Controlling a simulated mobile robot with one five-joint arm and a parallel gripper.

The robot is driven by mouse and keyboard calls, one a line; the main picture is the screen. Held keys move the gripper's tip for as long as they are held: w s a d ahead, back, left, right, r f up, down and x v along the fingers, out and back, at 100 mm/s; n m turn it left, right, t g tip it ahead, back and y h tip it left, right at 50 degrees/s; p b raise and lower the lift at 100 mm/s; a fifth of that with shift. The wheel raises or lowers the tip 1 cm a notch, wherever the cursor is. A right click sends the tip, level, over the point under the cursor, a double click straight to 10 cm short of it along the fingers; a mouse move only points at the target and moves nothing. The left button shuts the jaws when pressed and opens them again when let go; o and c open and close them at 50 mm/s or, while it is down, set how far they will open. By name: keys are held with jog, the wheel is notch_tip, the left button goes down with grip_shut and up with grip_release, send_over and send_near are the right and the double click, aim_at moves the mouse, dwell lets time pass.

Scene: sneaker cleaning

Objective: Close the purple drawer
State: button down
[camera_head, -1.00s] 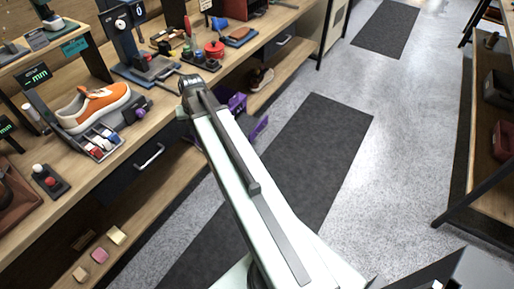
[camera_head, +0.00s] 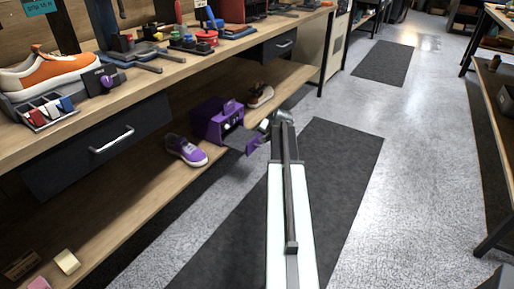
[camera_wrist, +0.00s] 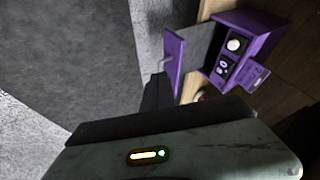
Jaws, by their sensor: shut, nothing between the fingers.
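The purple box (camera_head: 210,122) sits on the low wooden shelf. Its purple drawer (camera_head: 252,145) is pulled out toward the aisle on the right. In the wrist view the box (camera_wrist: 250,38) is at upper right, and the drawer front (camera_wrist: 173,62) stands out to its left with a pale handle. My gripper (camera_head: 268,125) is at the end of my arm, just beyond and right of the drawer front. Its dark fingers (camera_wrist: 155,94) show close beside the drawer front in the wrist view. It is shut and empty; I cannot tell whether it touches the drawer.
A purple sneaker (camera_head: 186,150) lies left of the box, and a brown shoe (camera_head: 260,95) lies behind it on the shelf. The workbench with a black drawer (camera_head: 100,150) overhangs the shelf. The floor with a dark mat (camera_head: 335,165) is clear.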

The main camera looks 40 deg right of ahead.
jog(key=b, duration=0.8)
send_near(253, 145)
notch_tip(253, 145, down, 4)
jog(key=s+d, duration=0.1)
jog(key=d, duration=0.1)
jog(key=w, duration=0.2)
jog(key=w+a, duration=0.1)
jog(key=shift+w+r, duration=0.25)
jog(key=shift+r, duration=0.05)
